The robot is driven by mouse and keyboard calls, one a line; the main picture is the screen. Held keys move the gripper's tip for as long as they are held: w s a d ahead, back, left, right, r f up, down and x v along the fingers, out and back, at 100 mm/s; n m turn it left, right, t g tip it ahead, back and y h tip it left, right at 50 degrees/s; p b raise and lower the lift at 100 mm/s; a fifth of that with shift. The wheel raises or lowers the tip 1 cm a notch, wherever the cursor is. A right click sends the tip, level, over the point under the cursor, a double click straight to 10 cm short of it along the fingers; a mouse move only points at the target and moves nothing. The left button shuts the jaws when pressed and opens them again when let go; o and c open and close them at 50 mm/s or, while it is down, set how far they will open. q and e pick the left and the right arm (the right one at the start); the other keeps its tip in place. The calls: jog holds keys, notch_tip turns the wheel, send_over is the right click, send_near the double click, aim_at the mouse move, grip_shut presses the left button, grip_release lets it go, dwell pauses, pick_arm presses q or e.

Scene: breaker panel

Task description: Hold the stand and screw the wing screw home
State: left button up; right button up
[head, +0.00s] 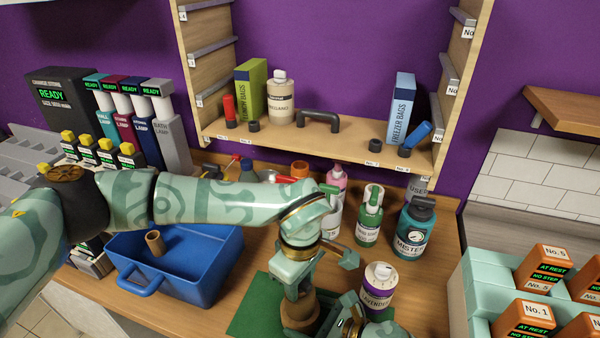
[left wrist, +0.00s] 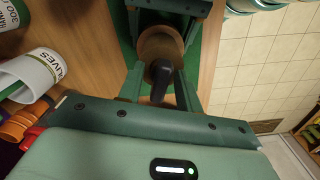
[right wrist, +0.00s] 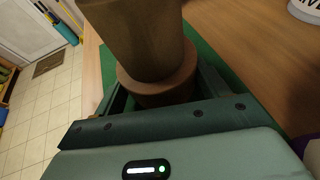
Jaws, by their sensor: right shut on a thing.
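The brown stand (head: 298,312) is upright on a green mat (head: 247,318) at the front of the bench. My right gripper is low at it; in the right wrist view this gripper (right wrist: 160,96) has its fingers on both sides of the stand's round body (right wrist: 140,35). My left gripper (head: 298,287) points down from above the stand. In the left wrist view the dark wing screw (left wrist: 161,72) sits on top of the stand (left wrist: 158,45), between the spread fingers of my left gripper (left wrist: 160,88), with gaps showing. The screw's lower part is hidden.
A blue bin (head: 205,285) with a brown cylinder (head: 155,243) is at left. A white purple-banded bottle (head: 378,288) stands close to the right of the stand. More bottles, such as the Mister bottle (head: 413,230), stand behind. Orange boxes (head: 545,268) are at far right.

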pick_arm(q)
jog(key=shift+c, duration=0.3)
grip_shut()
jog(key=shift+o, duration=1.7)
grip_release()
jog(key=shift+r, duration=2.95)
